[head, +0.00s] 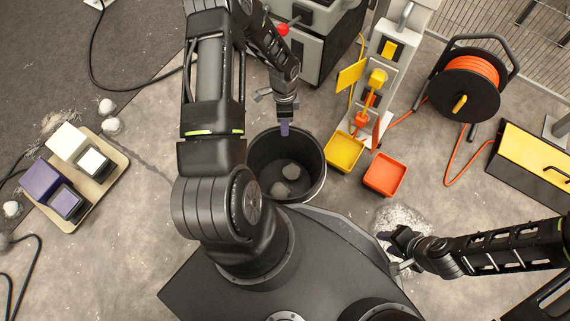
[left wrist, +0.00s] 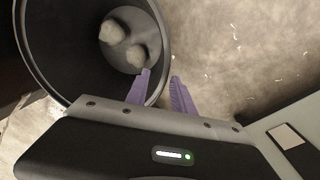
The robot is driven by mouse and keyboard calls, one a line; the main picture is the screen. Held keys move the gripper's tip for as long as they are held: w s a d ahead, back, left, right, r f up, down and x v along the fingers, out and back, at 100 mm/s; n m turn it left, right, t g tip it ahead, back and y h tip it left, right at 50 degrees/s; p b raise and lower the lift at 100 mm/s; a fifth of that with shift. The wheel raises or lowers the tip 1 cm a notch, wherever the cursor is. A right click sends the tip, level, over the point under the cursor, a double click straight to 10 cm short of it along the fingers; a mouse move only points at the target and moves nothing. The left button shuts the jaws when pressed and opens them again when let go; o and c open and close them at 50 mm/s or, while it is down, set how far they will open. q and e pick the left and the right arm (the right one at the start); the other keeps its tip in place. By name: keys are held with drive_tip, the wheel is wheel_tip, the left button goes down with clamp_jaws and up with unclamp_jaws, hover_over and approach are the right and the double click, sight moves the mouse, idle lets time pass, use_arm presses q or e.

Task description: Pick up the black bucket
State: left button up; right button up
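The black bucket (head: 259,154) stands on the floor just in front of my base in the head view, with a few whitish lumps inside. My left gripper (head: 284,129) is over the bucket's far rim. In the left wrist view the bucket (left wrist: 42,62) fills the upper left. The two purple fingers of the left gripper (left wrist: 161,80) are apart there, with the bucket's rim at or between them; contact cannot be told. My right gripper (head: 388,250) is low at the right, beside a pale patch on the floor; its fingers are too small to read.
A yellow tray (head: 343,153) and a red tray (head: 384,175) sit right of the bucket, before a grey stand. An orange cable reel (head: 465,84) and a yellow toolbox (head: 534,158) are further right. A board with purple and white blocks (head: 105,177) lies left.

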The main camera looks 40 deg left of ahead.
sight(284, 140)
use_arm(q)
drive_tip(key=shift+s+d+f+b, duration=0.1)
drive_tip(key=shift+f+b, duration=0.4)
drive_tip(key=shift+f, duration=0.8)
drive_tip(key=f+b, duration=0.2)
drive_tip(key=f, duration=0.1)
drive_tip(key=f+b, duration=0.1)
drive_tip(key=f, duration=0.1)
drive_tip(key=shift+s+d+f, duration=0.1)
drive_tip(key=shift+s+f, duration=0.05)
drive_tip(key=shift+s, duration=0.1)
clamp_jaws()
idle(0.9)
